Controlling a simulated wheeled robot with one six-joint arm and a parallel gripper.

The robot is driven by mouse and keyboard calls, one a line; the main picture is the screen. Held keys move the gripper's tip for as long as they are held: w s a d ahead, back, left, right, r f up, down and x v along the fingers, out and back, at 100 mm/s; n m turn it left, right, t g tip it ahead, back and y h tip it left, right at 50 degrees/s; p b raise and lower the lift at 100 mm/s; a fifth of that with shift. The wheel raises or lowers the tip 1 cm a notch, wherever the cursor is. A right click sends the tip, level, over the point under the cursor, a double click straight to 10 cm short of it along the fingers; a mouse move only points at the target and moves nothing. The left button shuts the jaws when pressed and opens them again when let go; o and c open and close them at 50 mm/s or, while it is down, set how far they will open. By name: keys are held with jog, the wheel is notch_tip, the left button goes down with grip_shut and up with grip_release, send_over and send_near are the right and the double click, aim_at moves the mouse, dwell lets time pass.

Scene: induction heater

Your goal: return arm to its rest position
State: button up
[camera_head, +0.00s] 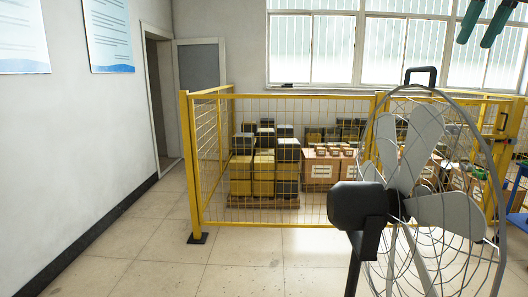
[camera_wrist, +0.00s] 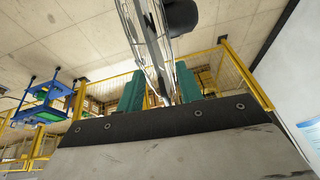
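My gripper (camera_head: 475,41) shows at the top right corner of the head view, high above the floor with its two dark green fingers pointing down. In the wrist view the fingers of my gripper (camera_wrist: 159,70) stand apart, with no object held between them. The fan's frame shows behind the gap. The rest of the arm is outside the head view.
A large grey fan (camera_head: 424,190) stands close in front at the right. Behind it a yellow mesh fence (camera_head: 283,97) encloses stacked boxes (camera_head: 264,172). Tiled floor (camera_head: 150,250) is clear at the left. A blue stand (camera_wrist: 42,103) shows in the wrist view.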

jog(key=s+a+f+g, duration=0.1)
jog(key=s+a+f, duration=0.3)
jog(key=s+f, duration=0.4)
jog(key=s+a+f+g, duration=0.1)
jog(key=s+a+f, duration=0.3)
jog(key=f, duration=1.4)
jog(key=s+a+f, duration=0.5)
jog(key=s+f, duration=0.7)
jog(key=f, duration=0.1)
jog(key=shift+s+n+g+h, duration=0.15)
jog(key=shift+n+g+h, duration=0.15)
jog(key=shift+g+h, duration=0.1)
jog(key=shift+f, duration=0.1)
